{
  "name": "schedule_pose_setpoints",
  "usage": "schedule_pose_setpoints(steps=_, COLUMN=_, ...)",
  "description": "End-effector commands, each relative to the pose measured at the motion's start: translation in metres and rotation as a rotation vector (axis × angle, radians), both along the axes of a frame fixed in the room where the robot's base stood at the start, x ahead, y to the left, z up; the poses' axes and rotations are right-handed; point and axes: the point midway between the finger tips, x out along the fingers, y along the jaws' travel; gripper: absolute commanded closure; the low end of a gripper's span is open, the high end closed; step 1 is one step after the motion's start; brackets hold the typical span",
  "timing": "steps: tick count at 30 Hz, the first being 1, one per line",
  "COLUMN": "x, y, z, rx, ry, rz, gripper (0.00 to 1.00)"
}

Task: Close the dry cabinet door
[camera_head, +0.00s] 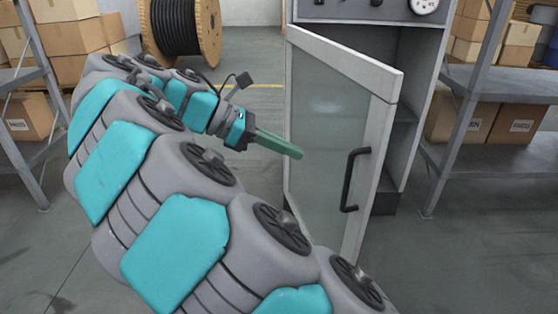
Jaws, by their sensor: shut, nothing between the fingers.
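The dry cabinet (428,70) stands at the centre right with its door (335,125) swung partly open toward me. The door has a pale frame, a glass pane and a black bar handle (348,180) near its free right edge. It hinges on the left side, and a dark gap shows the cabinet inside at right. My gripper (299,153) is shut and empty, its green fingers pointing right in front of the glass, left of the handle. I cannot tell whether the fingertips touch the pane.
A shelf rack with boxes (515,85) stands close on the right of the cabinet. Another rack (25,75) with cartons is at left. A black cable reel (180,30) stands at the back. The grey floor (240,80) between is open.

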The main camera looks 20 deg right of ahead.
Motion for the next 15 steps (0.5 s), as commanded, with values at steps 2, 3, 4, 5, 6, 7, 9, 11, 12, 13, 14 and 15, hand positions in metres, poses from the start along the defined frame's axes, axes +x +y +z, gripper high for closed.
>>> schedule_pose_setpoints(steps=2, x=-0.002, y=-0.007, z=-0.011, rx=-0.001, ry=-0.004, rz=-0.003, gripper=1.0)
schedule_pose_setpoints(steps=3, x=-0.004, y=-0.013, z=-0.014, rx=-0.001, ry=-0.003, rz=-0.004, gripper=1.0)
schedule_pose_setpoints(steps=4, x=-0.005, y=-0.018, z=-0.017, rx=-0.001, ry=-0.003, rz=-0.005, gripper=1.0)
schedule_pose_setpoints(steps=5, x=-0.006, y=-0.022, z=-0.019, rx=-0.001, ry=-0.002, rz=-0.007, gripper=1.0)
schedule_pose_setpoints(steps=6, x=-0.007, y=-0.027, z=-0.022, rx=-0.001, ry=-0.002, rz=-0.008, gripper=1.0)
schedule_pose_setpoints(steps=7, x=-0.008, y=-0.032, z=-0.021, rx=-0.001, ry=0.0, rz=-0.007, gripper=1.0)
schedule_pose_setpoints(steps=9, x=-0.009, y=-0.041, z=-0.023, rx=-0.001, ry=-0.001, rz=-0.003, gripper=1.0)
schedule_pose_setpoints(steps=11, x=-0.011, y=-0.049, z=-0.028, rx=-0.001, ry=0.002, rz=-0.006, gripper=1.0)
schedule_pose_setpoints(steps=12, x=-0.012, y=-0.056, z=-0.028, rx=-0.001, ry=0.002, rz=-0.008, gripper=1.0)
schedule_pose_setpoints(steps=13, x=-0.013, y=-0.06, z=-0.028, rx=-0.001, ry=0.0, rz=-0.007, gripper=1.0)
schedule_pose_setpoints(steps=14, x=-0.013, y=-0.064, z=-0.027, rx=0.0, ry=-0.002, rz=-0.006, gripper=1.0)
schedule_pose_setpoints(steps=15, x=-0.014, y=-0.069, z=-0.027, rx=-0.001, ry=-0.003, rz=-0.004, gripper=1.0)
